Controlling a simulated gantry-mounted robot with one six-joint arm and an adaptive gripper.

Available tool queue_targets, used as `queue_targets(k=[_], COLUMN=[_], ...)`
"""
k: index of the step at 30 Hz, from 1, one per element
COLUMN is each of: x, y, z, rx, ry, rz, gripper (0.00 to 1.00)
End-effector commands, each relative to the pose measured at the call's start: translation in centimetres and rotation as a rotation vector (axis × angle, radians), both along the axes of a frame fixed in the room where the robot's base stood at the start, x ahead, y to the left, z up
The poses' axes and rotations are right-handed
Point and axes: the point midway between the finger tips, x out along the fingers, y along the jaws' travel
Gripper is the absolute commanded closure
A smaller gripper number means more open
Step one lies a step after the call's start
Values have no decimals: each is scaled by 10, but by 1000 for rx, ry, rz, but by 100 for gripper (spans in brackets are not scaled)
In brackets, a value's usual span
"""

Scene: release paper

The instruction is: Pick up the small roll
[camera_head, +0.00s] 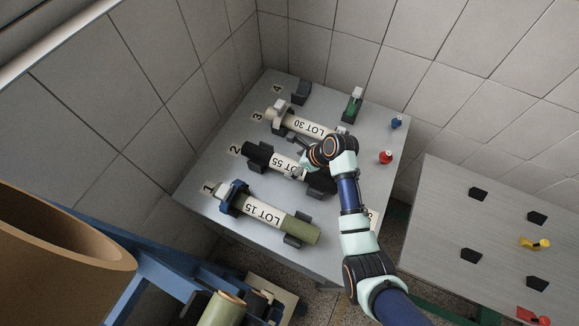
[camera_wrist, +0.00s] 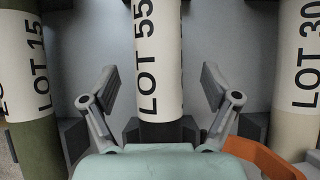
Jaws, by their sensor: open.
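A black roll labelled LOT 55 (camera_head: 266,156) lies in the middle slot 2 on the grey table; in the wrist view it stands upright in the picture (camera_wrist: 158,55). My gripper (camera_head: 297,168) is over its right part. In the wrist view my gripper (camera_wrist: 160,88) is open, one finger on each side of the LOT 55 roll, both apart from it. A green roll labelled LOT 15 (camera_head: 265,212) lies in slot 1, and a beige roll labelled LOT 30 (camera_head: 300,124) in slot 3. I cannot tell which roll the task calls small.
The rolls rest in dark holders on the grey table (camera_head: 225,133). Slot 4 has an empty holder (camera_head: 301,92). A green item (camera_head: 352,105), a blue knob (camera_head: 397,122) and a red knob (camera_head: 386,157) are farther right. A brown cylinder (camera_head: 60,250) stands at lower left.

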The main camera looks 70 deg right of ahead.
Motion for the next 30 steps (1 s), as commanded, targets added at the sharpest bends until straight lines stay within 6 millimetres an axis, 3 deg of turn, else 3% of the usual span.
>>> queue_targets(k=[6,13,27,30], x=[19,21,21,21], y=[1,0,0,0], z=[-29,-30,-30,-30], rx=[0,-1,-1,-1], ry=[1,0,0,-1], rz=[2,2,2,2], gripper=[13,13,90,91])
